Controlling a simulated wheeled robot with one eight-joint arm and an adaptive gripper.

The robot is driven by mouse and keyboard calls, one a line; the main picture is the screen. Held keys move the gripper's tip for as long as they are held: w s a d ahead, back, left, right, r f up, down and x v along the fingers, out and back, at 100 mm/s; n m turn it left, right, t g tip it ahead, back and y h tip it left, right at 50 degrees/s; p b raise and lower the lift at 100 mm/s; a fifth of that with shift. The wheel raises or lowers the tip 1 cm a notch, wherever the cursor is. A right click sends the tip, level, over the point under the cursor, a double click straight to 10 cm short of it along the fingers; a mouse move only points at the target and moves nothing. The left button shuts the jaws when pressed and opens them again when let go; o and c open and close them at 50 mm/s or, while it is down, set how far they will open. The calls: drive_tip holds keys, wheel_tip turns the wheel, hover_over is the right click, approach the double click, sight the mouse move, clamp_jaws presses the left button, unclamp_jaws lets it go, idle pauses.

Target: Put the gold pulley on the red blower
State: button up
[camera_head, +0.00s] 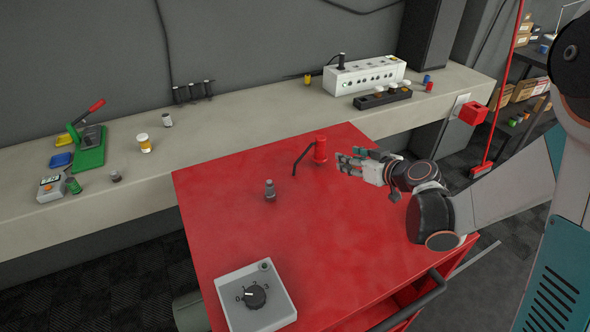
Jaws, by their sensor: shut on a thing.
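My gripper (340,160) is above the right back part of the red cabinet top, with its fingers pointing left. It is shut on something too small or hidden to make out. A red upright object (320,149) with a thin black bent rod stands just left of the fingertips, with a small gap seeming to show between them. It may be the red blower, but I cannot tell for sure. I cannot pick out a gold pulley in this view.
The red cabinet top (330,240) holds a small grey object (270,190) and a grey dial box (256,297).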

drive_tip(key=w+a+r+n+g+y+p, duration=0.2)
drive_tip(key=a+r+n+g+y, duration=0.3)
drive_tip(key=a, duration=1.1)
drive_tip(key=w+a+r+n+g+y+p, duration=0.1)
drive_tip(key=a+r+n+g, duration=0.45)
drive_tip(key=a, duration=1.05)
drive_tip(key=f+b, duration=0.1)
drive_tip(key=f, duration=0.4)
drive_tip(key=f+m+t+b, duration=0.1)
drive_tip(key=f+b, duration=0.1)
drive_tip(key=f, duration=0.4)
drive_tip(key=f+m+t+b, duration=0.1)
drive_tip(key=f+b, duration=0.1)
drive_tip(key=f, duration=0.4)
drive_tip(key=shift+w+d+f+t, duration=0.15)
drive_tip(key=shift+d+f+t, duration=0.05)
drive_tip(key=shift+f+t, duration=0.05)
drive_tip(key=shift+f, duration=0.1)
drive_tip(key=o, duration=1.1)
drive_tip(key=shift+r, duration=0.2)
drive_tip(key=p+v, duration=0.2)
drive_tip(key=v, duration=1)
drive_tip(key=shift+p, duration=0.4)
